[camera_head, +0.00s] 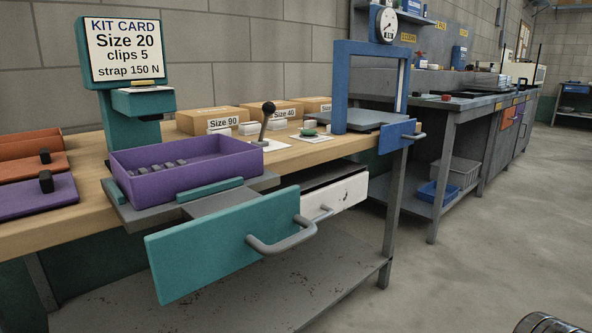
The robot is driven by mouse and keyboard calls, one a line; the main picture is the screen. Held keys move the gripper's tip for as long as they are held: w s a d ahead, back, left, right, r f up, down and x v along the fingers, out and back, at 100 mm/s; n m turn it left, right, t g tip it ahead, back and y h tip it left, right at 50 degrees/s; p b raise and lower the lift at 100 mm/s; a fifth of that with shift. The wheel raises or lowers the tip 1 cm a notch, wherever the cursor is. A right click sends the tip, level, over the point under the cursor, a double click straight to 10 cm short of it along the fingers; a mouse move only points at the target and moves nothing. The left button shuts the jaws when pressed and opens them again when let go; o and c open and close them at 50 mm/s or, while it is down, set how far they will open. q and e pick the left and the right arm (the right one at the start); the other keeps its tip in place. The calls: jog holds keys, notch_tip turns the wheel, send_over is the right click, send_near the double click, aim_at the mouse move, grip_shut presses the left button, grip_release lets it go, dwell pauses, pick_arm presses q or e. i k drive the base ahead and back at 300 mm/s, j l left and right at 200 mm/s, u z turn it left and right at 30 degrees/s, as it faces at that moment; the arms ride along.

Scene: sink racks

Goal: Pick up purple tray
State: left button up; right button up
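A purple tray (210,177) with raised walls sits on a grey plate (130,215) at the front of the wooden bench. Several small grey pieces (158,167) lie inside it. Teal strips (210,190) run along the plate in front of the tray. A second purple item (30,203), low and flat with a black knob, lies on the bench at the left edge.
A teal drawer front (215,245) with a grey handle juts out below the tray. A kit card stand (127,50), a black-knobbed lever (266,118) and cardboard boxes (205,118) stand behind it. A blue frame (341,90) stands to the right. Open floor (470,270) lies at right.

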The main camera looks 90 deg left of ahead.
aim_at(152, 175)
jog(key=u, duration=0.7)
